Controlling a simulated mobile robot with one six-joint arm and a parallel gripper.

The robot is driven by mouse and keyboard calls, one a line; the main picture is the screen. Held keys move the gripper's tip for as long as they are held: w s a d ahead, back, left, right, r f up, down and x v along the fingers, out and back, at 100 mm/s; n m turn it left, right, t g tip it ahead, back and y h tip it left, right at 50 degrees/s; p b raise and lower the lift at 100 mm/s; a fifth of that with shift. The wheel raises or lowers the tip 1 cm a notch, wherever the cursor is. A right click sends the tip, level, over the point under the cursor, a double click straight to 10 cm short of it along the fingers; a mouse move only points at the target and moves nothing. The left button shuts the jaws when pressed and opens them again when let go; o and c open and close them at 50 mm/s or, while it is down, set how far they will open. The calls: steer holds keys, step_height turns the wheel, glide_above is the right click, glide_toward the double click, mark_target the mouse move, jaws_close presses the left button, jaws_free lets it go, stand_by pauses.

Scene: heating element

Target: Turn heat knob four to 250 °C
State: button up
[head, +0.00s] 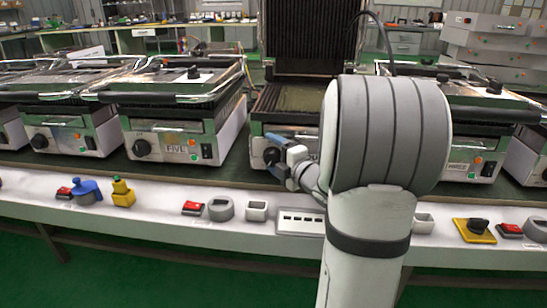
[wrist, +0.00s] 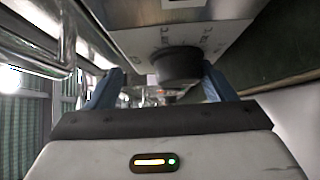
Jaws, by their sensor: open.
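The heat knob (wrist: 178,67) is a round black dial on the front panel of the grill (head: 268,128) in the middle of the bench. In the head view its dark face (head: 271,157) shows beside my blue fingers. My gripper (head: 277,148) is at the panel with its fingers apart. In the wrist view the gripper (wrist: 162,78) is open, with one blue finger on each side of the knob. A gap shows on the left; whether the right finger touches cannot be told. My arm hides the grill's label and most of its panel.
A grill labelled FIVE (head: 170,128) stands to the left, another grill (head: 475,140) to the right. The middle grill's ribbed lid (head: 315,35) is raised. Red, grey, yellow and blue controls line the white bench front (head: 150,207) below.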

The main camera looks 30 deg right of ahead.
mark_target(265, 120)
steer(key=o, duration=0.4)
steer(key=r+p, duration=0.1)
steer(key=r, duration=0.1)
steer(key=r+p, duration=0.1)
steer(key=r, duration=0.2)
steer(key=w+r+p, duration=0.1)
steer(key=r, duration=0.2)
steer(key=shift+d+r, duration=0.1)
steer(key=shift+r, duration=0.1)
steer(key=shift+m+g, duration=0.3)
steer(key=shift+g, duration=0.1)
steer(key=f, duration=0.1)
steer(key=s+f, duration=0.1)
steer(key=f, duration=0.1)
steer(key=s+f, duration=0.1)
steer(key=shift+a+f, duration=0.3)
steer(key=shift+a, duration=0.05)
steer(key=shift+d+f, duration=0.1)
steer(key=shift+s+d, duration=0.1)
steer(key=shift+s, duration=1.05)
steer(key=c, duration=0.4)
steer(key=v, duration=0.6)
steer(key=shift+s+f, duration=0.4)
steer(key=shift+f, duration=0.35)
steer(key=shift+b, duration=0.35)
